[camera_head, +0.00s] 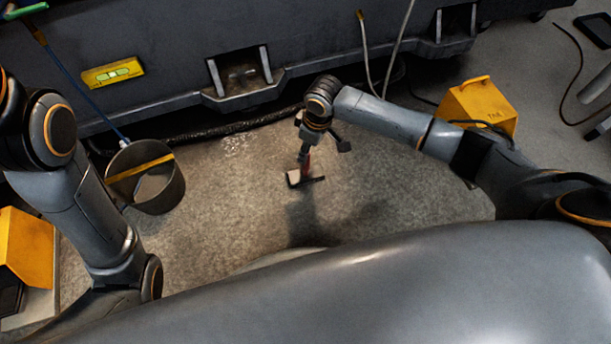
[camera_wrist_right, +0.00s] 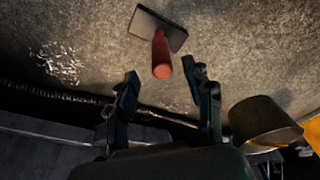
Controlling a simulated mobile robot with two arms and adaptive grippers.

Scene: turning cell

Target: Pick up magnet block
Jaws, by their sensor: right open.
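The magnet block (camera_head: 318,181) is a flat dark plate with an upright red handle, standing on the concrete floor in the middle of the head view. In the right wrist view, the magnet block (camera_wrist_right: 161,45) shows its plate at top centre and its red handle pointing toward the camera. My right gripper (camera_wrist_right: 160,73) is open and empty, its two fingers spread on either side of the handle's end in that view. Contact with the handle is not visible. In the head view the right gripper (camera_head: 305,152) is just above the block and partly hides it. My left gripper is out of view.
A round bucket (camera_head: 160,194) with a yellow strip stands on the left. A dark machine base (camera_head: 180,70) with a black hose (camera_head: 235,127) runs behind. Metal chips (camera_head: 234,145) lie nearby. A yellow box (camera_head: 480,108) stands at right.

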